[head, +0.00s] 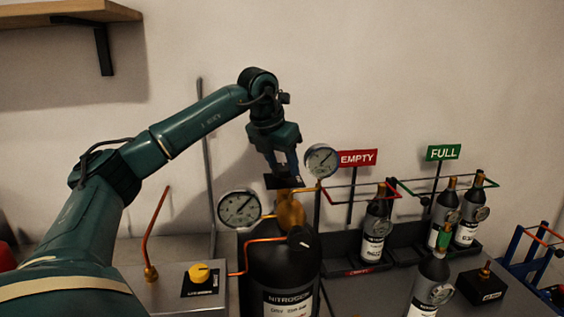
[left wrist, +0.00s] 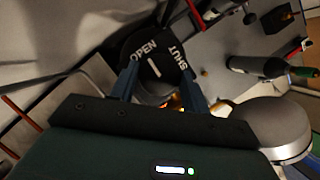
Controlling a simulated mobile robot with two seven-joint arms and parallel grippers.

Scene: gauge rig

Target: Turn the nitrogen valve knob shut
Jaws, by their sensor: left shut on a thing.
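The nitrogen cylinder (head: 280,270) is large and black, with a white NITROGEN label and brass fittings on top. Its valve has a black dial plate (head: 284,182) at the top. In the left wrist view the dial plate (left wrist: 135,47) carries the words OPEN and SHUT, and a white line on the knob (left wrist: 154,67) points up-left, towards OPEN. My left gripper (head: 283,172) reaches down over the valve. In the left wrist view its fingers (left wrist: 160,88) stand on both sides of the knob, shut on it. My right gripper is in neither view.
Two pressure gauges (head: 239,208) (head: 321,160) flank the valve closely. A yellow knob (head: 199,273) sits on a grey box at left. Small bottles (head: 376,228) stand under red EMPTY (head: 357,158) and green FULL (head: 443,152) signs. A small bottle (head: 430,283) stands in front, and a black block (head: 482,287) at right.

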